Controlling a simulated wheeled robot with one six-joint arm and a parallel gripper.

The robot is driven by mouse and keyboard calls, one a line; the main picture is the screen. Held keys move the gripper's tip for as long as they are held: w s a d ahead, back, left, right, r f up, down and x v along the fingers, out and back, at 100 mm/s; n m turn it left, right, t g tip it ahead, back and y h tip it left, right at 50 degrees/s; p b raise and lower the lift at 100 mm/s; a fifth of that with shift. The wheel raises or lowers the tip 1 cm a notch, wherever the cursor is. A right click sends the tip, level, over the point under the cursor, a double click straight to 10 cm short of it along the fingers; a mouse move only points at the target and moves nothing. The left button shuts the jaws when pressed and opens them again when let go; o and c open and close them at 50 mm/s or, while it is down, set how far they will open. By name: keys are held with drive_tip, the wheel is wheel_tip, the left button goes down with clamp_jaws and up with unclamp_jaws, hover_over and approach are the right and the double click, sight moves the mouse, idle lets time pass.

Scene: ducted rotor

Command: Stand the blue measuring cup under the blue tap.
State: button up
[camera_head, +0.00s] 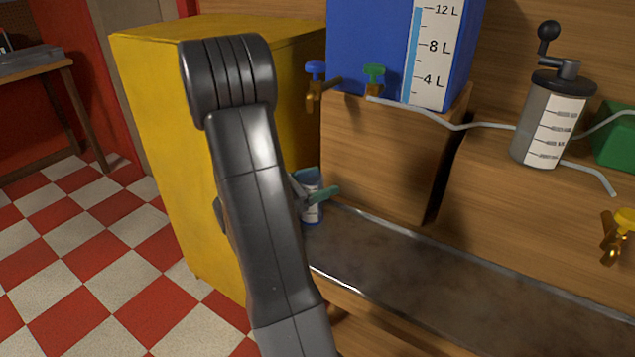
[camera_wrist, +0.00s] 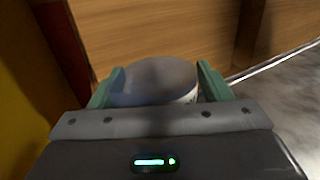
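The blue measuring cup (camera_head: 313,213) has a white scale label and stands upright, low at the left end of the bench, below the blue tap (camera_head: 316,70). I cannot tell whether its base touches the surface or is exactly under the spout. The blue tap has a brass body and sits at the front lower left of the blue tank. In the wrist view, my gripper (camera_wrist: 160,85) has its green fingers on both sides of the cup (camera_wrist: 150,97), seemingly against it. In the head view, my arm hides part of the gripper (camera_head: 313,190).
A green tap (camera_head: 375,76) with a grey hose is right of the blue one. The blue tank (camera_head: 367,45) stands on a wooden block (camera_head: 375,160). A yellow cabinet (camera_head: 160,130) is close on the left. The grey tray surface (camera_head: 430,285) is clear to the right.

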drive_tip(key=shift+r, duration=0.1)
drive_tip(key=shift+a+r, duration=0.1)
drive_tip(key=v, duration=1.2)
